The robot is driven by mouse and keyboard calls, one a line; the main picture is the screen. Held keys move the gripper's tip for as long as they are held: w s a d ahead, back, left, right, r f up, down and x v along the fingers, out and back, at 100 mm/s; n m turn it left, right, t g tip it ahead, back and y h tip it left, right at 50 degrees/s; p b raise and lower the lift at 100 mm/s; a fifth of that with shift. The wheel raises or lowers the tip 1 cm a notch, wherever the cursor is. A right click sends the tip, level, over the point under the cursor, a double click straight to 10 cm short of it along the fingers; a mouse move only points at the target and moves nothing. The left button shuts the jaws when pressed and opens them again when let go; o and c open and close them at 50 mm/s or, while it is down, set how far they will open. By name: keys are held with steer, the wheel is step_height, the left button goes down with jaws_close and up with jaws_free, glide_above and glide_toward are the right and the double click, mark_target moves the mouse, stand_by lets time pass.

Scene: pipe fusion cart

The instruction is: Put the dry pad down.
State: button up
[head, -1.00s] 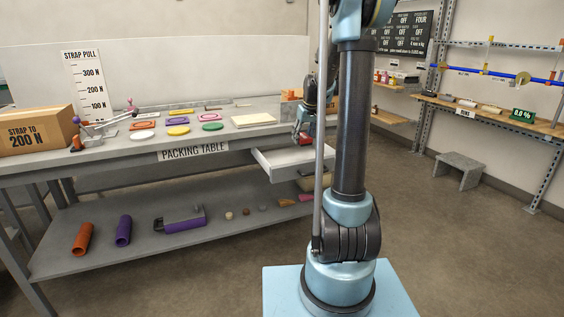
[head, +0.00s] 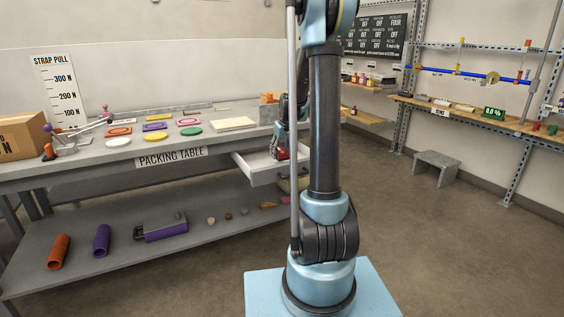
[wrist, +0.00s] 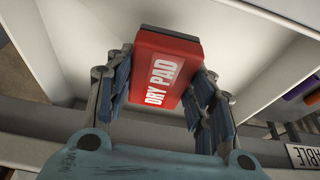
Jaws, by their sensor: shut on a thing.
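The dry pad (wrist: 172,62) is a red block with a dark top edge and white "DRY PAD" lettering. My gripper (wrist: 160,88) is shut on it, with blue fingers along its left and right sides. In the head view the red pad (head: 282,154) hangs at the end of my arm, at the open white drawer (head: 262,176) under the packing table's right end. The wrist view shows the drawer's pale floor and walls (wrist: 255,60) around the pad. I cannot tell whether the pad touches the drawer floor.
The packing table (head: 75,160) carries several coloured rings and discs, a cream slab (head: 232,124) and a cardboard box (head: 20,138). Its lower shelf (head: 120,262) holds pipe pieces. A grey stool (head: 436,165) stands at the right. The floor between is clear.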

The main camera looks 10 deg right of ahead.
mark_target(281, 159)
steer(key=shift+f, duration=2.1)
steer(key=shift+f, duration=0.1)
steer(key=o, duration=1.2)
steer(key=v, duration=1.2)
steer(key=s+a+m, duration=0.2)
steer(key=s, duration=1.9)
steer(key=s+f, duration=0.4)
steer(key=s, duration=0.5)
steer(key=s+d+f+m+g+h, duration=0.1)
steer(key=s+f, duration=0.3)
steer(key=s, duration=0.5)
steer(key=shift+s+d+f, duration=0.25)
steer(key=shift+s, duration=0.1)
